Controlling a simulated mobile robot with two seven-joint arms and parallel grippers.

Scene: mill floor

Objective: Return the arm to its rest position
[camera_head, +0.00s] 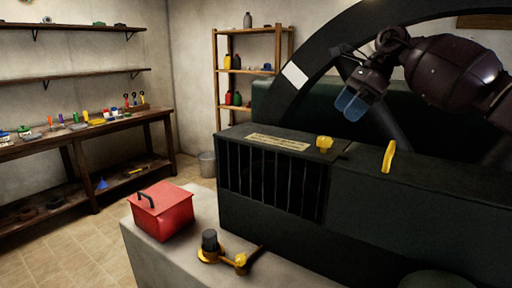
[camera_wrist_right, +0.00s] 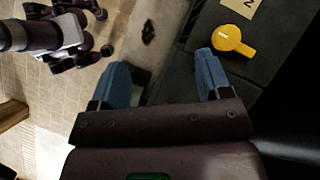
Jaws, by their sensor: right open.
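My right gripper (camera_head: 352,104) is at the upper right in the head view, raised above the dark green machine (camera_head: 270,190). Its blue fingers are open, with a clear gap between them in the wrist view (camera_wrist_right: 163,62). Nothing is held between them. The dark arm comes in from the right edge. A yellow knob (camera_head: 324,142) on the machine top lies below the gripper; it also shows in the wrist view (camera_wrist_right: 232,42), beyond the right-hand finger and apart from it. My left gripper is not in view.
A yellow upright handle (camera_head: 389,156) stands on the machine top, and a large dark wheel (camera_head: 318,62) rises behind. A red box (camera_head: 162,212) and a yellow-black fitting (camera_head: 209,246) are on the pale plinth (camera_head: 188,262). A workbench (camera_head: 85,134) and shelves (camera_head: 218,75) stand farther off.

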